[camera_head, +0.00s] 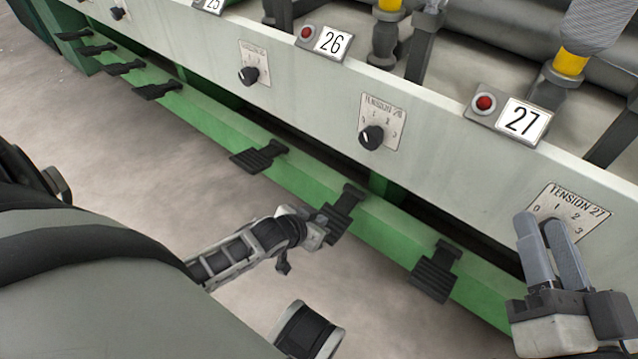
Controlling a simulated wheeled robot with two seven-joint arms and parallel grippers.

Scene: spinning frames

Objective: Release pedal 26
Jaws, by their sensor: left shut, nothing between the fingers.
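Several black foot pedals run along the low green rail. One black pedal (345,200) sits mid-rail, below the panel between signs 26 and 27. My left gripper (318,231) is shut, with its tips at that pedal's left edge. I cannot tell whether they touch. No number shows on the pedals. The sign 26 (333,41) stands on the white panel beside a red button light (306,32). Below it is a black tension dial (371,137).
Neighbouring pedals lie to the left (258,157) and right (435,272). Sign 27 (523,121) has its own red button light (484,102). The white panel (300,115) overhangs the green rail (395,232). The grey floor (150,205) to the left is clear.

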